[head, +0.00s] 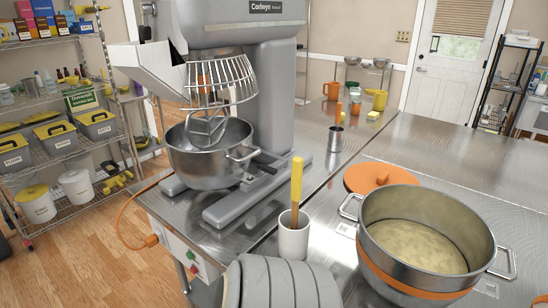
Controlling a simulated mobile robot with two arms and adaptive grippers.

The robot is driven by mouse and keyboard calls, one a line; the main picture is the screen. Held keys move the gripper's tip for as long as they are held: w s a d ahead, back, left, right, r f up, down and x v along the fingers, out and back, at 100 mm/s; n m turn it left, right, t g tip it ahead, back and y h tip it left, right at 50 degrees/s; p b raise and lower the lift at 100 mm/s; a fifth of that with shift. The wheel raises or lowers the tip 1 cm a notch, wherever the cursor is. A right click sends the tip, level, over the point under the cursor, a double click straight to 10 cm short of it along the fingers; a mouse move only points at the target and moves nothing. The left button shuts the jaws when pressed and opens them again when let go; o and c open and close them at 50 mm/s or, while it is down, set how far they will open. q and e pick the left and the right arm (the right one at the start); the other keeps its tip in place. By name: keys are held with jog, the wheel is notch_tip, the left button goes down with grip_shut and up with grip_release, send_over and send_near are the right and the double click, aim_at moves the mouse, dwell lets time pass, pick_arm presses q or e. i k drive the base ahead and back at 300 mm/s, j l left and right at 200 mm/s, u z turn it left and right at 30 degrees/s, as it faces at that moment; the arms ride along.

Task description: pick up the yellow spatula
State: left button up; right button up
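The yellow spatula (297,180) stands nearly upright in a white cup (293,240) on the steel table, in the lower middle of the head view. Its yellow end points up and a brown part goes down into the cup. The lower end is hidden inside the cup. Neither of my grippers is in view.
A large grey mixer (268,100) with a steel bowl (200,163) stands left of the cup. A big steel pot (480,235) and an orange lid (380,177) are to the right. A steel beaker (335,140) stands farther back. The right-hand steel table (480,165) has clear room behind the pot.

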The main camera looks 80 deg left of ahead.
aim_at(297, 162)
jog(key=u, duration=2.55)
